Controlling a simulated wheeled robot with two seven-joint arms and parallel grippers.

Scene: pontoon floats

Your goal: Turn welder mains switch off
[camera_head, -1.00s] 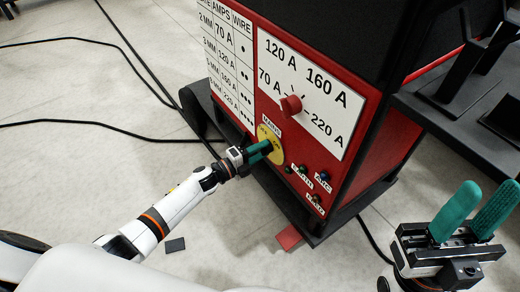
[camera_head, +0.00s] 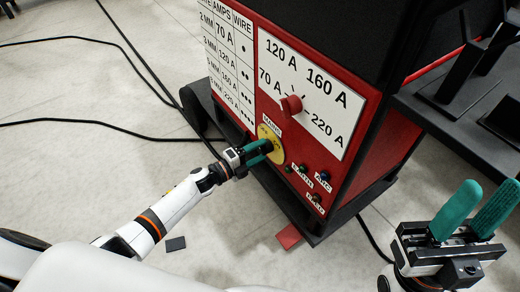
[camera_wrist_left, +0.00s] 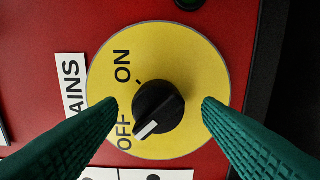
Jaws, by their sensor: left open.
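The mains switch is a black round knob (camera_wrist_left: 158,107) with a white pointer mark, on a yellow disc (camera_wrist_left: 195,60) marked ON and OFF. In the left wrist view the white mark points down and left, beside the word OFF. The disc also shows on the red welder front (camera_head: 272,150) in the head view. My left gripper (camera_head: 262,150) is at the disc. Its green fingers are open, one on each side of the knob, with visible gaps to it. My right gripper (camera_head: 491,190) is open and empty at the lower right, away from the switch.
A red current knob (camera_head: 291,105) sits above the switch on a white scale panel. Small plugs and sockets (camera_head: 322,176) are to its lower right. Black cables (camera_head: 90,122) lie on the floor at left. A dark shelf (camera_head: 440,125) stands at right.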

